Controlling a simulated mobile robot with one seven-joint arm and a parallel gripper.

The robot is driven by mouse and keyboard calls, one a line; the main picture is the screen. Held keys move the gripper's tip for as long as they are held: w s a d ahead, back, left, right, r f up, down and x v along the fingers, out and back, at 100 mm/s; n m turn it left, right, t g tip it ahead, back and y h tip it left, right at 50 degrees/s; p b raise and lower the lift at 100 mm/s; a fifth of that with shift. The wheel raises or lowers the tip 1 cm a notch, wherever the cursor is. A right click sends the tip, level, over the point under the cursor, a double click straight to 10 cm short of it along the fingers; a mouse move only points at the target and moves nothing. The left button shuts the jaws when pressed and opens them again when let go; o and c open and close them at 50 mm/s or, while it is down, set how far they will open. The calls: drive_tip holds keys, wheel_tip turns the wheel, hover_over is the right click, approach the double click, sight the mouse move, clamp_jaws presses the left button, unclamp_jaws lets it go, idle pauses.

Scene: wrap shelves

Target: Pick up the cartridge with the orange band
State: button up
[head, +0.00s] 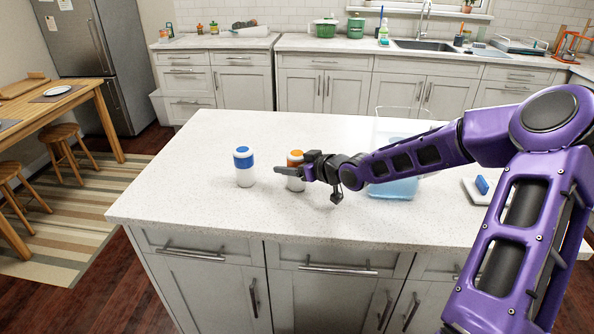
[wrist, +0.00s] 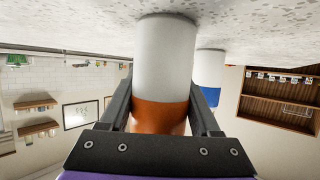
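The cartridge with the orange band (head: 296,158) stands upright on the white counter, a white cylinder with an orange upper part. My gripper (head: 287,170) reaches in from the right at its height and partly covers it in the head view. In the wrist view, which is upside down, the orange-banded cartridge (wrist: 163,60) stands between the two fingers of my gripper (wrist: 162,100), level with its orange part. The fingers look spread around it, with a narrow gap at the right. Firm contact is not visible. The cartridge's base appears to rest on the counter.
A blue-banded cartridge (head: 244,166) stands to the left, also behind in the wrist view (wrist: 210,70). A light-blue, clear-walled container (head: 393,189) sits right, behind my arm. A blue item on a white tray (head: 470,192) lies farther right. The counter's front left is clear.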

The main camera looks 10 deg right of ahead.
drive_tip(key=c, duration=0.8)
drive_tip(key=shift+r, duration=0.1)
